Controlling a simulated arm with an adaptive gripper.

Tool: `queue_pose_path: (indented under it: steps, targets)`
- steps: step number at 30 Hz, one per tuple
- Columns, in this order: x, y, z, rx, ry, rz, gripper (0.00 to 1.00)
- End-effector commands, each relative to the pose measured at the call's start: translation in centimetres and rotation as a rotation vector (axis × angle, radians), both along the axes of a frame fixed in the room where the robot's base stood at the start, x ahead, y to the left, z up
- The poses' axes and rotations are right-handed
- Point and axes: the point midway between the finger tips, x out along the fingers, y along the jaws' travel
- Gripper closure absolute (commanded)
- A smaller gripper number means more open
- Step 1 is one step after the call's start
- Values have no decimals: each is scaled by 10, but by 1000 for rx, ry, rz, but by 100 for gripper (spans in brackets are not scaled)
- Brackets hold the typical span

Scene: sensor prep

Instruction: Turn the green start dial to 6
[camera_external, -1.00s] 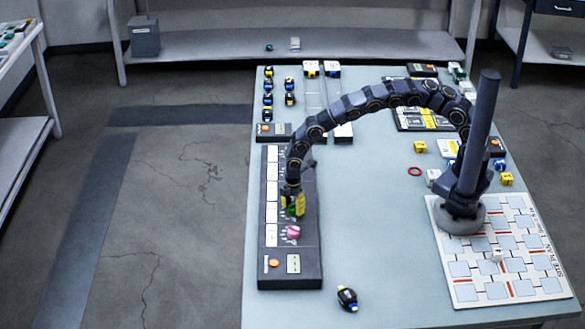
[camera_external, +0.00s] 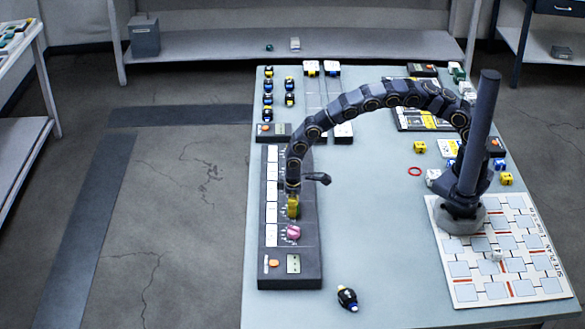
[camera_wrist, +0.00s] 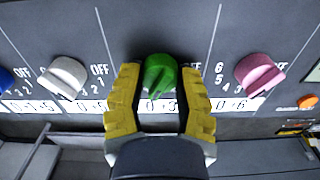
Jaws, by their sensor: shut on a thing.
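The green start dial (camera_wrist: 160,74) sits on the dark control panel (camera_external: 302,262), between a white dial and a pink dial. My gripper (camera_wrist: 158,76) has its yellow fingers on either side of the green dial, shut on it. The dial's raised grip points down and slightly left in the wrist view. In the external view my gripper (camera_external: 293,207) is low over the panel and hides most of the dial.
The pink dial (camera_wrist: 260,74) is close on the right and the white dial (camera_wrist: 67,77) on the left. An orange button (camera_external: 274,263) is at the panel's near end. A dark object (camera_external: 347,298) lies on the table nearby. The table's middle is clear.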

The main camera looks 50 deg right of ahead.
Motion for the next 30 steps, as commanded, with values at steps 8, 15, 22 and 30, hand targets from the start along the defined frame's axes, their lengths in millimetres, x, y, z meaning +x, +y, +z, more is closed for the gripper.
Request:
queue_pose_path:
  steps: [8,15,22,30]
  targets:
    - [-2,0,-2,-2,3,-260,99]
    - [-1,1,-1,-1,3,-488,100]
    - [-1,1,-1,-1,2,-690,100]
    - [-1,1,-1,0,2,-868,100]
